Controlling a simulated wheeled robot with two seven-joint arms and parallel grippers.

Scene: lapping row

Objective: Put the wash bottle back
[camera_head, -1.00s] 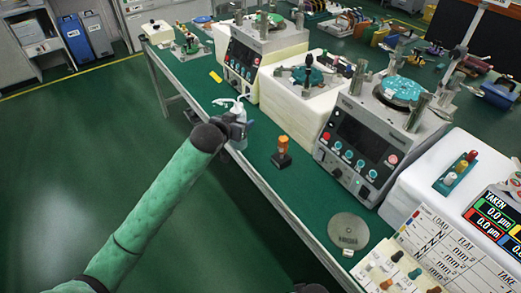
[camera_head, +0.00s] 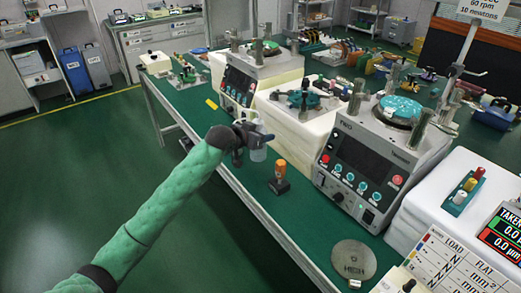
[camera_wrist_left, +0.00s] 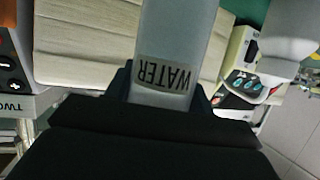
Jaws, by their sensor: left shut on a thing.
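My left gripper (camera_head: 250,134) is over the near edge of the green bench and is shut on the wash bottle (camera_head: 258,152). The bottle looks translucent and greyish in the head view, partly hidden by the gripper. In the left wrist view the bottle (camera_wrist_left: 178,40) stands between the dark jaws, with a "WATER" label upside down in that picture. Whether its base touches the bench cannot be told. My right gripper is not in view.
An orange-topped item on a dark base (camera_head: 279,178) stands just right of the bottle. A metal disc (camera_head: 352,260) lies nearer on the bench (camera_head: 300,224). Lapping machines (camera_head: 362,160) line the back. A yellow piece (camera_head: 211,104) lies farther left.

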